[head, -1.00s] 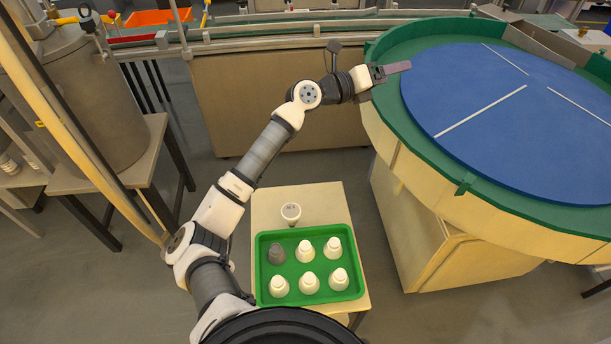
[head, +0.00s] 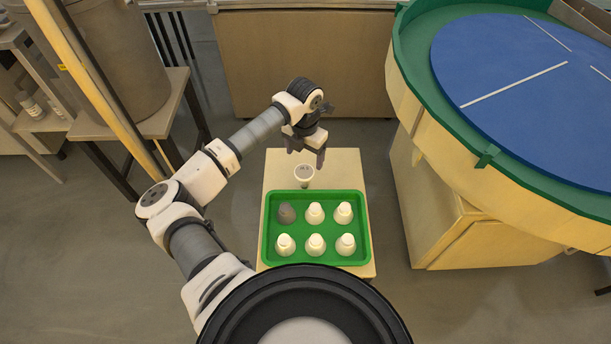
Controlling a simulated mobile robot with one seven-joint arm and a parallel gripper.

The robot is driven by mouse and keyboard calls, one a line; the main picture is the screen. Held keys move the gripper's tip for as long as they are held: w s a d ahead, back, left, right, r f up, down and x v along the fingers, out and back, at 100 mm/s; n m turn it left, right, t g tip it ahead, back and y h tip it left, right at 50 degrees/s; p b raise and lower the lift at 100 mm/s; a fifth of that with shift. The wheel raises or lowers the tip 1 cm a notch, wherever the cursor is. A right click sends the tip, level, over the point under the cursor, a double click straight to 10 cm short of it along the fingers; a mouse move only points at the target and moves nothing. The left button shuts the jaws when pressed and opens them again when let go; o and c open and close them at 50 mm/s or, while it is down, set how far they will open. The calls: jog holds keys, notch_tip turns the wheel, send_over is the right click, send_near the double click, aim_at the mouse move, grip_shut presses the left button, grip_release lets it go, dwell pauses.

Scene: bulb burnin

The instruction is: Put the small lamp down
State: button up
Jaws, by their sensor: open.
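I cannot tell whether a finger touches the lamp. The green tray (head: 366,225) holds two rows of lamps: one dark grey lamp (head: 287,213) at the back left and several white ones, such as the white lamp (head: 315,213) beside it.
A large round turntable (head: 500,75) with a blue top and green rim fills the right side. A grey drum (head: 115,60) on a stand is at the left. A wooden cabinet (head: 300,65) stands behind. Open floor lies around the small table.

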aim_at(305, 171)
notch_tip(305, 171, down, 4)
jog(key=shift+r, duration=0.25)
jog(key=shift+s+f+p, duration=0.2)
jog(key=shift+f+p, duration=0.2)
jog(key=shift+f, duration=0.95)
jog(key=shift+s+f+p, duration=0.2)
jog(key=shift+f+p, duration=0.15)
jog(key=shift+f, duration=1)
jog(key=c, duration=1.2)
jog(key=shift+o, duration=0.2)
jog(key=shift+r, duration=0.15)
notch_tip(305, 171, up, 20)
jog(key=b, duration=0.2)
